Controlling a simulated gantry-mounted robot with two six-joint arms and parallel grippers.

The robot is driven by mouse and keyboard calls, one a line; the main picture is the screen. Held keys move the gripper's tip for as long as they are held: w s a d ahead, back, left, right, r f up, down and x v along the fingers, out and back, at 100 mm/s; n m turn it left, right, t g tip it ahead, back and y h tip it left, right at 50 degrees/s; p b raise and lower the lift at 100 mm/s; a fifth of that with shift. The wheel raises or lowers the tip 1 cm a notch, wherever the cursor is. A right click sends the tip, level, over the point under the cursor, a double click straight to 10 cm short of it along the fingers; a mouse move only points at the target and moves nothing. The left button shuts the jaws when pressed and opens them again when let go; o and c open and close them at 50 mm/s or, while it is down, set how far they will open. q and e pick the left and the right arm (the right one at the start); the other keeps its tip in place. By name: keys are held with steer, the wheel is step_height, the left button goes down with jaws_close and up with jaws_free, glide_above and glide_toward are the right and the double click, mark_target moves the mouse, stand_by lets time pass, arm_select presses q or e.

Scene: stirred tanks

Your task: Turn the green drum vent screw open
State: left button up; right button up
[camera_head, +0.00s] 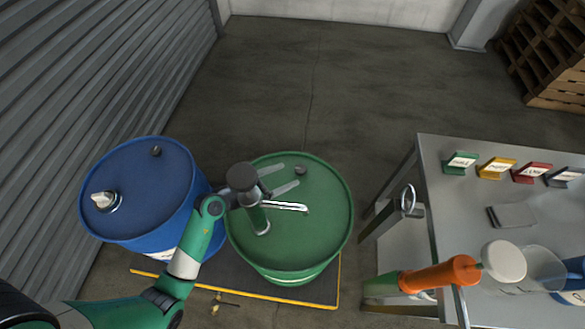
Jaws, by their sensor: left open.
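The green drum (325,225) stands upright on a dark pallet. On its lid, near the far edge, is a small dark round fitting (301,170), which looks like the vent screw. My left gripper (291,174) is over the lid and open, with its two grey fingers pointing right. The fitting lies just beyond the fingertips; I cannot tell the gap in height. A pale silver bar (285,206) shows at the lid's middle, just below the fingers. My left wrist hides part of the lid's left side. My right gripper is not in view.
A blue drum (140,205) with a white fitting (103,201) stands close on the left. The pallet (317,292) has a yellow edge. A grey table (440,190) on the right bears several coloured labels and a clear vessel (540,268). The floor behind the drums is clear.

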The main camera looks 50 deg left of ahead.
arm_select(q)
steer(key=p+v, duration=0.2)
steer(key=v, duration=0.5)
steer(key=shift+s, duration=0.15)
steer(key=shift+r, duration=0.1)
